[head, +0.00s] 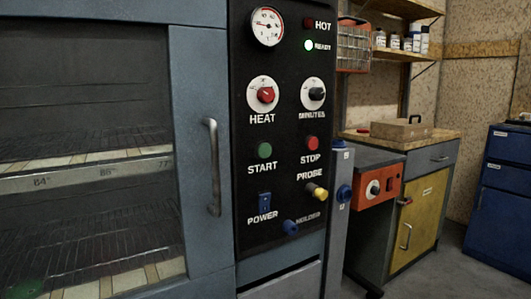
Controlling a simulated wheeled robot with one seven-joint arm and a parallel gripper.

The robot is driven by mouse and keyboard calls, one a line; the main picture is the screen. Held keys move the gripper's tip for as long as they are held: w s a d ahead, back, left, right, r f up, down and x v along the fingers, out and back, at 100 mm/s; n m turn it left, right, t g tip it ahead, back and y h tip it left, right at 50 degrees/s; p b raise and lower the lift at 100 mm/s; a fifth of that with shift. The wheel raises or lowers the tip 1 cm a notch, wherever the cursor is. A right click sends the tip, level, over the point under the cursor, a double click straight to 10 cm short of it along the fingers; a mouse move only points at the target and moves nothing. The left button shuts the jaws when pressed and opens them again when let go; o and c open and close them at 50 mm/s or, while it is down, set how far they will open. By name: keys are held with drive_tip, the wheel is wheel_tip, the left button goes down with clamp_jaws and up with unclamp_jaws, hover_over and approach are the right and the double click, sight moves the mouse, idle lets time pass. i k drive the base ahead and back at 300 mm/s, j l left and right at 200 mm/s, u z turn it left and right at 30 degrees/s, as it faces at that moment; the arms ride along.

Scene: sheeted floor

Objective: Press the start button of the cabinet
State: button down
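The cabinet has a black control panel (283,205) in the middle of the head view. A green round start button (265,150) sits on it, with the label START below. A red stop button (312,143) is to its right. Above are a red heat knob (265,95) and a black minutes knob (314,93). Below are a blue power switch (264,202) and a yellow probe plug (318,193). The cabinet's glass door (85,120) is shut, with a vertical handle (213,168). My gripper is not in view.
A workbench with an orange box (376,187) and a yellow door (422,218) stands to the right. A blue drawer cabinet (500,200) is at the far right. Shelves with bottles (408,42) hang above. Some floor shows between the bench and the blue cabinet.

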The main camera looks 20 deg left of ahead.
sight(264, 150)
drive_tip(key=k+l+u, duration=0.1)
drive_tip(key=u, duration=1.5)
